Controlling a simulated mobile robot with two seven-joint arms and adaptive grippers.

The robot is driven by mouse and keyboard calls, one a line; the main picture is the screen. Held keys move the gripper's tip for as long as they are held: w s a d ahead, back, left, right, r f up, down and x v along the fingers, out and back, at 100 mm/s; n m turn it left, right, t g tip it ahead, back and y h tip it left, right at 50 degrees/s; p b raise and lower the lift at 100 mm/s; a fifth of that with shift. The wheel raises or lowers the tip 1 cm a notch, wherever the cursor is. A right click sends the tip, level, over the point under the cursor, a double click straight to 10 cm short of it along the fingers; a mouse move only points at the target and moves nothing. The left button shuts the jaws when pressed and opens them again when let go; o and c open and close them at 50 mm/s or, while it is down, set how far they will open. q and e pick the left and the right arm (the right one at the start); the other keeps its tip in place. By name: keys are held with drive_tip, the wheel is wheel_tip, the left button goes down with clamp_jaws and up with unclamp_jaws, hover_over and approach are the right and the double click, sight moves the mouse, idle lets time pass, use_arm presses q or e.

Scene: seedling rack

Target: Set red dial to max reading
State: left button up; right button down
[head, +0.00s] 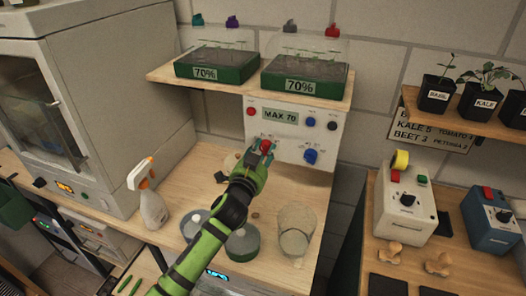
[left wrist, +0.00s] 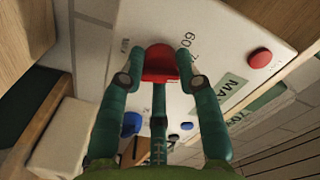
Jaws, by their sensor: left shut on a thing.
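The red dial (head: 266,146) is on the lower left of a white control panel (head: 325,143), under the upper shelf. My left gripper (head: 260,156) reaches up to it and hides part of its scale. A green label (head: 281,116) on the panel reads MAX 70. My right gripper is not in view.
A blue dial (head: 311,156) and a red button (head: 251,111) are on the same panel. Below stand a spray bottle (head: 153,207) and a glass jar (head: 295,230). Two green trays marked 70% rest on the shelf (head: 200,84) above.

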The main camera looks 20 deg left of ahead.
use_arm(q)
drive_tip(key=o, duration=1.1)
drive_tip(key=shift+o, duration=0.2)
drive_tip(key=s, duration=1.2)
drive_tip(key=shift+a, duration=0.25)
